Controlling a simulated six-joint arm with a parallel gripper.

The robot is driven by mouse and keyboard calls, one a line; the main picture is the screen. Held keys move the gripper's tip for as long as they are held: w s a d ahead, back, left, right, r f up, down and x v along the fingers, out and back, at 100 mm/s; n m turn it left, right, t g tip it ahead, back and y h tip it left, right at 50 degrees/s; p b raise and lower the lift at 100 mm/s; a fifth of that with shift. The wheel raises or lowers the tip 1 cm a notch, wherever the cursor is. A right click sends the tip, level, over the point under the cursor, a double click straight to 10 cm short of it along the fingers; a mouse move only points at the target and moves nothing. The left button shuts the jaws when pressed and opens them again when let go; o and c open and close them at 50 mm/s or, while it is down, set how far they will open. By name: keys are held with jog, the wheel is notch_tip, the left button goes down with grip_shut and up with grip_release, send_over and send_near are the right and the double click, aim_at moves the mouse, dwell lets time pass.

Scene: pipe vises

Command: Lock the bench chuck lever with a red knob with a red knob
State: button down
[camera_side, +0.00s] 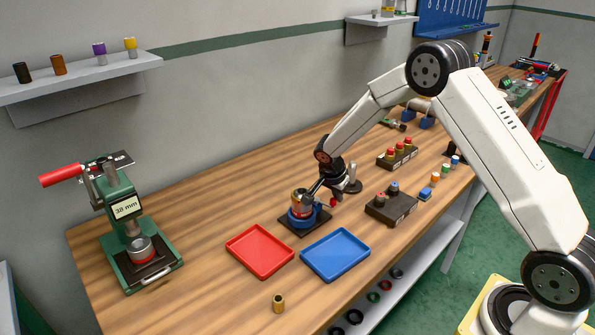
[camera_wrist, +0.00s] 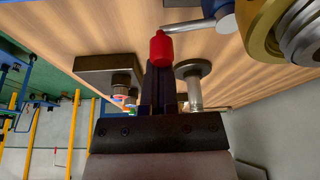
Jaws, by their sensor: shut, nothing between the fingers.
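The bench chuck (camera_side: 301,217) stands on a dark square plate on the bench, with a blue body and a brass-coloured fitting on top. Its brass and blue parts also show at the top right of the wrist view (camera_wrist: 262,28). The lever (camera_wrist: 190,25) is a metal rod running left from the blue part to the red knob (camera_wrist: 161,48). The knob also shows in the side view (camera_side: 333,202). My gripper (camera_wrist: 158,68) is shut and empty, its fingertips right at the knob; I cannot tell whether they touch it. My wrist partly hides the chuck's far side.
A red tray (camera_side: 260,251) and a blue tray (camera_side: 335,254) lie in front of the chuck. Dark blocks with coloured fittings (camera_side: 391,208) stand to the right. A metal post with a round disc (camera_wrist: 193,84) is close beside my fingers. A green press (camera_side: 140,240) stands at left.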

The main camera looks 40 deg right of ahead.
dwell(0.4)
jog(key=shift+d, duration=2)
jog(key=v, duration=1)
jog(key=shift+w, duration=0.15)
jog(key=shift+a, duration=0.1)
jog(key=s+a+n+t+y, duration=0.1)
jog(key=s+a+n+y, duration=0.1)
jog(key=s+a+n, duration=0.5)
jog(key=s+a+n+t+y, duration=0.1)
jog(key=s+a+n, duration=0.5)
jog(key=s, duration=0.8)
jog(key=n, duration=0.3)
jog(key=shift+a+r+n+y, duration=0.2)
jog(key=shift+a+n+y, duration=0.15)
jog(key=shift+n+y, duration=0.05)
